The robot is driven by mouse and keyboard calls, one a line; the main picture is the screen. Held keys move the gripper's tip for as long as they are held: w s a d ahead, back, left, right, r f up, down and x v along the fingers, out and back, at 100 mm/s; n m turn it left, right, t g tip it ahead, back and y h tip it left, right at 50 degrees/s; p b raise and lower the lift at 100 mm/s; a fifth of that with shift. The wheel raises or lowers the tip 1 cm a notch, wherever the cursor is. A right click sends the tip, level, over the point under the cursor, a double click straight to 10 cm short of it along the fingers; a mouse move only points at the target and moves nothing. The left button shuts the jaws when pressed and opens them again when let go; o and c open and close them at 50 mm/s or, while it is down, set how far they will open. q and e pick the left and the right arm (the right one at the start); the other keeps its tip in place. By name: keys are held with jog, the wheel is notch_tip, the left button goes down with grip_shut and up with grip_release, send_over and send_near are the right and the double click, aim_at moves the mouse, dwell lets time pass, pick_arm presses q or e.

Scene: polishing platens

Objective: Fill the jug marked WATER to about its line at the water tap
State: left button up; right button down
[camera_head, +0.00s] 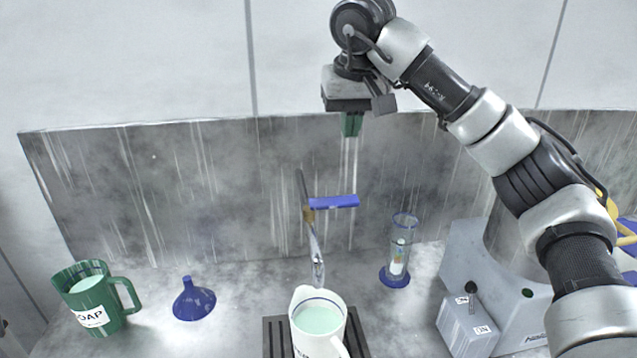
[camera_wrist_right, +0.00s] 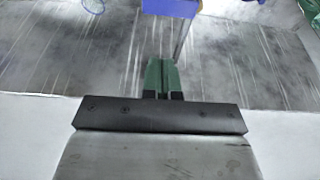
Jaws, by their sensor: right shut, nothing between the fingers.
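A white jug (camera_head: 335,340) stands upright on a dark slatted grate under the tap (camera_head: 308,214). Pale liquid (camera_head: 318,318) shows inside, a little below the rim, with a dark blue line around the inside near it. The jug's label is mostly cut off at the bottom edge. A clear, shiny column (camera_head: 317,258) runs from the tap to the jug's mouth and looks like running water. The tap's blue lever (camera_head: 335,202) points right. My right gripper (camera_head: 351,125) is shut and empty, above the lever; its green fingers (camera_wrist_right: 162,78) meet in the wrist view. My left gripper is not visible.
A green SOAP jug (camera_head: 92,300) and a blue funnel (camera_head: 194,300) stand at left. A glass cylinder on a blue base (camera_head: 395,278) stands right of the tap. A grey box (camera_head: 467,325) is at lower right. The splash wall (camera_head: 200,190) is behind; the grate (camera_head: 275,338) is beneath the jug.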

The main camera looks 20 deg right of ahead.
jog(key=d, duration=0.2)
send_near(347, 198)
jog(key=p+x, duration=0.2)
jog(key=x, duration=0.3)
jog(key=shift+w+d+f+p, duration=0.1)
jog(key=shift+w+d+p, duration=0.15)
jog(key=shift+p, duration=0.1)
jog(key=shift+f, duration=0.85)
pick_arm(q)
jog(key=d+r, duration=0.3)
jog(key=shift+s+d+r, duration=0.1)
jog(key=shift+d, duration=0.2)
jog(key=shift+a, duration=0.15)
pick_arm(e)
jog(key=shift+a, duration=0.1)
